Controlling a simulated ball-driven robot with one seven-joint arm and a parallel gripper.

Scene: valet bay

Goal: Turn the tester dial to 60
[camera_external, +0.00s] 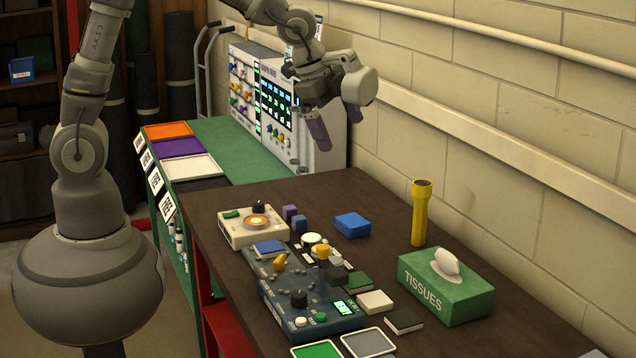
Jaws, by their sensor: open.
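A blue-grey panel box (272,290) stands on the dark brown table. A black round knob (299,298) sits on its front part, beside a lit green display (343,307) whose reading is too small to tell. A cream box (240,232) with a dark knob (258,207) over an orange-ringed face stands behind it; I cannot tell which knob is the tester dial. My gripper (336,126) hangs above the far end of the table, its two purple-grey fingers apart and empty. It is well above and behind both boxes, touching neither.
A yellow flashlight (421,215) stands upright near a green tissue box (447,287) at right. A blue block (352,224) and small dark and white blocks (376,302) lie nearby. A white instrument rack (268,95) stands behind, along the wall.

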